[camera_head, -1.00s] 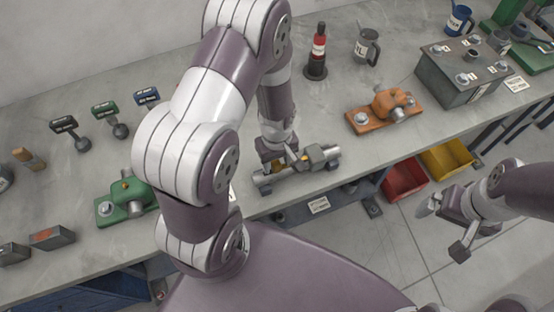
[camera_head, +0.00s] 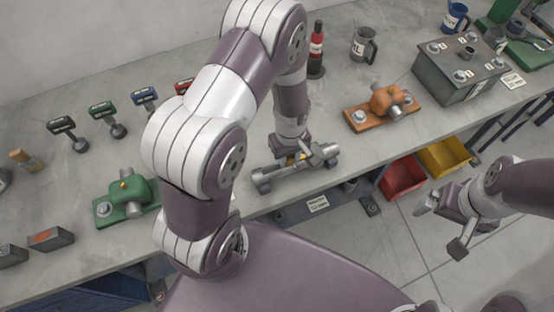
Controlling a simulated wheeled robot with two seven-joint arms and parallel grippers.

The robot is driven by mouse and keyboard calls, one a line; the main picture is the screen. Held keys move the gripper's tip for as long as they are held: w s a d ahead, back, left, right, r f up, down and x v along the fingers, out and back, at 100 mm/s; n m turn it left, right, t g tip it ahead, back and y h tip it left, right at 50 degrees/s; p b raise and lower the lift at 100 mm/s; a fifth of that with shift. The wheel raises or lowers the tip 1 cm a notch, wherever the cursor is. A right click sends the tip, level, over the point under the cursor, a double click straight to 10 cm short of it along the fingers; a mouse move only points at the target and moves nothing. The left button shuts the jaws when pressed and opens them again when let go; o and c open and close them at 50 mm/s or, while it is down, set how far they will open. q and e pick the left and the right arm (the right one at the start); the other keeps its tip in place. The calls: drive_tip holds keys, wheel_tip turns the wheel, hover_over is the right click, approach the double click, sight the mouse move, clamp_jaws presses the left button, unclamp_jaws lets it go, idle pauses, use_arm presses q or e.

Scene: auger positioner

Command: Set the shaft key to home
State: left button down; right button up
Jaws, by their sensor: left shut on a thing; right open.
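A grey metal shaft (camera_head: 280,177) rests in low supports near the front edge of the bench. My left gripper (camera_head: 307,159) is over its right half and is shut on a small part at the shaft, most likely the shaft key; the fingers hide most of it. A little yellow shows beside the fingers. My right gripper (camera_head: 440,220) is open and empty, off the bench's front edge at the right, above the floor.
A green bearing block (camera_head: 126,196) stands left and an orange one (camera_head: 384,108) right of the shaft. Behind are a red-black bottle (camera_head: 316,50), a grey jug (camera_head: 364,45) and a grey box (camera_head: 460,72). Several small labelled stands (camera_head: 105,118) are at left. Red (camera_head: 403,178) and yellow (camera_head: 444,156) bins sit below.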

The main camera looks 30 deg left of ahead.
use_arm(q)
drive_tip(key=shift+w+d+r, duration=0.1)
drive_tip(key=shift+w+d, duration=0.05)
drive_tip(key=shift+w, duration=0.2)
drive_tip(key=c, duration=1.2)
unclamp_jaws()
drive_tip(key=shift+c, duration=0.2)
drive_tip(key=o, duration=0.3)
drive_tip(key=shift+d, duration=0.15)
drive_tip(key=shift+r, duration=0.2)
wheel_tip(320, 180, up, 12)
drive_tip(key=shift+r+b, duration=0.15)
drive_tip(key=shift+b, duration=0.85)
